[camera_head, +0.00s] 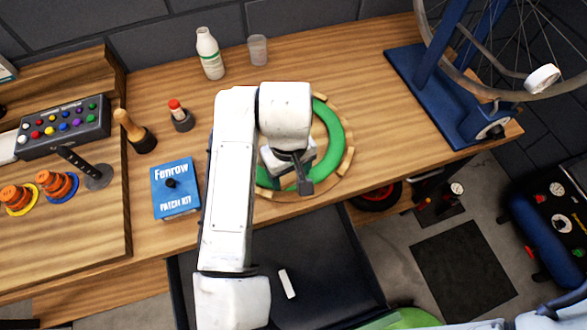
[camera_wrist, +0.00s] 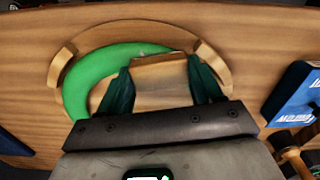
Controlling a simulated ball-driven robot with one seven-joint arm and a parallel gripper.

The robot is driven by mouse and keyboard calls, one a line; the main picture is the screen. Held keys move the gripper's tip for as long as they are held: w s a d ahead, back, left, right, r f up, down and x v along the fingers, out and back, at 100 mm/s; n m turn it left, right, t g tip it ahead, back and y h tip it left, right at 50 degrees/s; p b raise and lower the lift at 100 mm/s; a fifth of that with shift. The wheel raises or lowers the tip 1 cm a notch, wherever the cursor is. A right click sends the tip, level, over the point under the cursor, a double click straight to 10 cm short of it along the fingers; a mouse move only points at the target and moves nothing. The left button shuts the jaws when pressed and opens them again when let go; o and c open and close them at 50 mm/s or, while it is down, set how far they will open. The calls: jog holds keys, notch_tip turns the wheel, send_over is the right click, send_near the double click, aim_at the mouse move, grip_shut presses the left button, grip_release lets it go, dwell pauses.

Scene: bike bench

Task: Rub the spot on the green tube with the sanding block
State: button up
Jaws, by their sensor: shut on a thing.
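The green tube (camera_head: 333,130) is a ring lying on a round wooden holder (camera_head: 348,160) on the bench. It also shows in the wrist view (camera_wrist: 90,82), curving behind my gripper. My gripper (camera_wrist: 159,72) is shut on the sanding block (camera_wrist: 160,88), a tan block between its two dark green fingers. The block is over or beside the far part of the tube; I cannot tell whether they touch. A small pale mark shows on the tube near the block's left end. In the head view my arm covers the ring's left part and the block is hidden.
A white bottle (camera_head: 209,54), a clear cup (camera_head: 258,50) and a red-capped item (camera_head: 180,115) stand behind and left. A blue wheel stand (camera_head: 430,95) is at right. An open dark drawer (camera_head: 330,265) lies in front.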

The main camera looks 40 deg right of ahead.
dwell(0.5)
jog(key=shift+s+d+p, duration=0.25)
jog(key=shift+s+d, duration=0.1)
jog(key=shift+d, duration=0.2)
jog(key=shift+s+d+p, duration=0.25)
jog(key=shift+s+d, duration=0.05)
jog(key=shift+d, duration=0.25)
jog(key=shift+w+a, duration=0.1)
jog(key=shift+a, duration=0.05)
jog(key=shift+w+a, duration=0.3)
jog(key=shift+a, duration=0.25)
jog(key=shift+w+a, duration=0.3)
jog(key=shift+a, duration=0.2)
jog(key=shift+r+p, duration=2.9)
jog(key=shift+r, duration=0.65)
jog(key=shift+f, duration=0.1)
